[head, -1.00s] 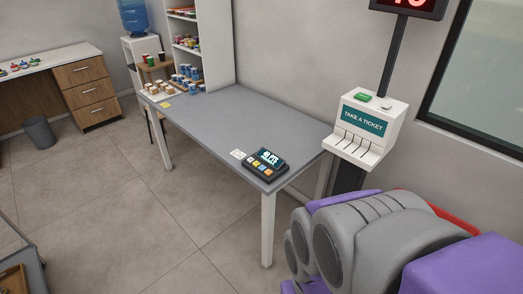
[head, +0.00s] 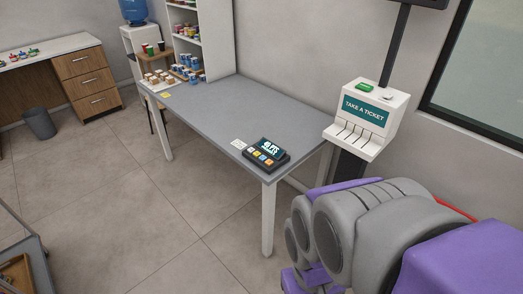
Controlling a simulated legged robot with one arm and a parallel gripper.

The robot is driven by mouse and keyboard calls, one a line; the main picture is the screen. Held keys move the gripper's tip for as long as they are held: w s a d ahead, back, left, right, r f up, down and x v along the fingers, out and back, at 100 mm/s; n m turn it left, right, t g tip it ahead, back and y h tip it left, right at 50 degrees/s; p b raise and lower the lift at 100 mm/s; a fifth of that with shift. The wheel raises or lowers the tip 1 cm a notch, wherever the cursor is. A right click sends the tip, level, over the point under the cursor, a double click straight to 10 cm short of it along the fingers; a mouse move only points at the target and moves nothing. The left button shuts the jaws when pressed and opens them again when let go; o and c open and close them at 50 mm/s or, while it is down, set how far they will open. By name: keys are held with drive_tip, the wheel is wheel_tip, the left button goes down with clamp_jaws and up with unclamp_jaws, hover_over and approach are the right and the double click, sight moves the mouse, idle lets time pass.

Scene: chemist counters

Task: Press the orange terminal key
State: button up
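The terminal (head: 268,153) is a small dark device near the front corner of the grey table. It has a lit screen with pale text and a row of coloured keys along its lower edge. An orange key (head: 262,157) shows in that row, though the keys are small at this distance. My purple and grey body fills the lower right of the head view. My gripper cannot be made out in this view, and nothing touches the terminal.
The grey table (head: 220,110) has a clear middle. A white card (head: 239,144) lies beside the terminal. Cups and small boxes stand at its far end. A white ticket dispenser (head: 367,118) stands to the right. Open floor (head: 130,210) lies left of the table.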

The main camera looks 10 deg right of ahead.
clamp_jaws()
idle(1.5)
